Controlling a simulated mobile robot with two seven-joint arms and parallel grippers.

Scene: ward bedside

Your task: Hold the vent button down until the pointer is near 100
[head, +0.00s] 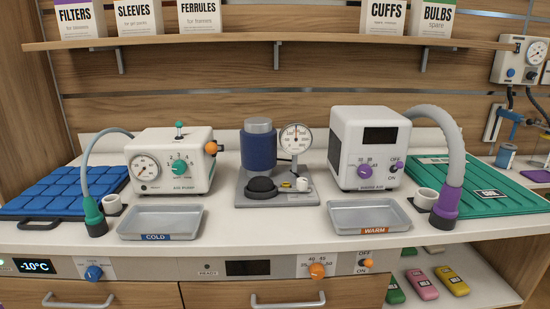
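A grey stand (246,200) at the middle of the counter carries a dark blue cylinder (259,150) with a grey cap. A round white dial gauge (296,138) stands beside it; its pointer and numbers are too small to read surely. On the stand's front are a black dome (262,185), a small yellow button-like part (287,184) and a small white part (303,185). I cannot read which one is the vent button. Neither of my grippers is in view, and nothing touches the stand.
A white air pump (170,147) with a dial stands left, a white warm-air box (365,135) right. Metal trays marked COLD (160,222) and WARM (369,216) lie in front. Hoses end in a green nozzle (94,217) and purple nozzle (444,207). A shelf (270,43) hangs above.

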